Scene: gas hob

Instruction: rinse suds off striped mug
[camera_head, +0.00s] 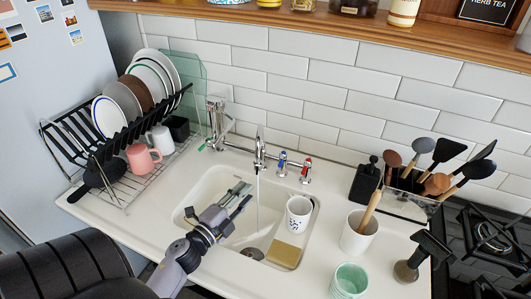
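My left gripper (244,193) reaches over the left part of the sink basin (188,208). Its two fingers point up and to the right, with a gap and nothing visible between them. A thin stream of water (258,195) falls from the tap (260,150) just right of the fingertips. A white mug with dark marks (299,212) stands at the right side of the sink, apart from the gripper and the stream. A mint-green cup with pale stripes (349,282) stands on the counter at the front. I cannot tell which is the striped mug, nor see suds clearly. My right gripper is not in view.
A yellow sponge (285,254) lies below the white mug. A dish rack (128,195) at left holds plates, a pink mug (142,158) and a white mug. A white pot with a wooden handle (358,235), a soap bottle (366,184) and utensils crowd the right.

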